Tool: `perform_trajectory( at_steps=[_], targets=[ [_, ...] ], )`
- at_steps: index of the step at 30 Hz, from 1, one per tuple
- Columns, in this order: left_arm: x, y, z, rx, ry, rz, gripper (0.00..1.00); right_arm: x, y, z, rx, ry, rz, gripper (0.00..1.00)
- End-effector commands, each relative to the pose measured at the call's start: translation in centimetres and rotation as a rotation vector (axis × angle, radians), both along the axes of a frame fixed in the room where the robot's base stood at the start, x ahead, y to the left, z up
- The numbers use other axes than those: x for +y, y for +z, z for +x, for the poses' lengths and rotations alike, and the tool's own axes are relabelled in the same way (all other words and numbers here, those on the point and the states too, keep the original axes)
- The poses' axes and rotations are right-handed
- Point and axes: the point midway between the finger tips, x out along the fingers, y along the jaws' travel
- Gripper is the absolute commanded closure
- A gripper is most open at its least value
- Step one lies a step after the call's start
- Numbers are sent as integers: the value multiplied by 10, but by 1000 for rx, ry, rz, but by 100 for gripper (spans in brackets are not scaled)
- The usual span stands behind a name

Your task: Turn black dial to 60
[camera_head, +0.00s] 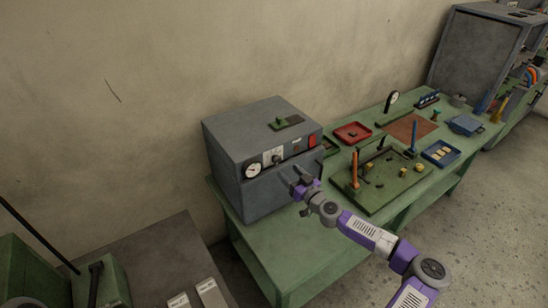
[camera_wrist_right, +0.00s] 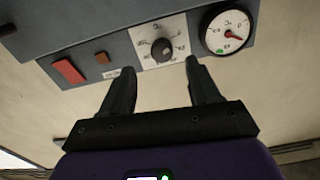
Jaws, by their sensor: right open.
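The black dial (camera_wrist_right: 162,50) is a round knob on a white scale plate on the front of a grey box (camera_head: 240,137). It also shows small in the head view (camera_head: 277,159). Its numbers are too small to read. My right gripper (camera_wrist_right: 160,70) is open and empty, with its fingers pointing at the panel, one to each side of the dial in the wrist view. In the head view my right gripper (camera_head: 299,184) is in front of the box, close to its face. I cannot tell whether the fingers touch the panel. My left gripper is not in view.
A round gauge (camera_wrist_right: 228,32) with a red needle sits beside the dial, and a red square (camera_wrist_right: 68,71) is on its other side. The box stands on a green table (camera_head: 280,245). A green board (camera_head: 385,190) with upright handles lies to the right.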

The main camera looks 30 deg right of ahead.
Motion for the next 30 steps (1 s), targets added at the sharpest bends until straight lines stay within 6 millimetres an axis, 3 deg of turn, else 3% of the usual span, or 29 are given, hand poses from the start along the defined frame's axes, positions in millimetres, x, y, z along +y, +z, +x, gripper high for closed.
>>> perform_trajectory(
  at_steps=[12, 26, 30],
  targets=[
    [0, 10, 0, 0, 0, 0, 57, 7, 1, 58, 0, 3, 4, 39],
    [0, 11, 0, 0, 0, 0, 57, 7, 0, 69, 1, 3, 2, 39],
    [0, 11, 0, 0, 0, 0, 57, 7, 0, 69, 1, 3, 2, 60]
  ],
)
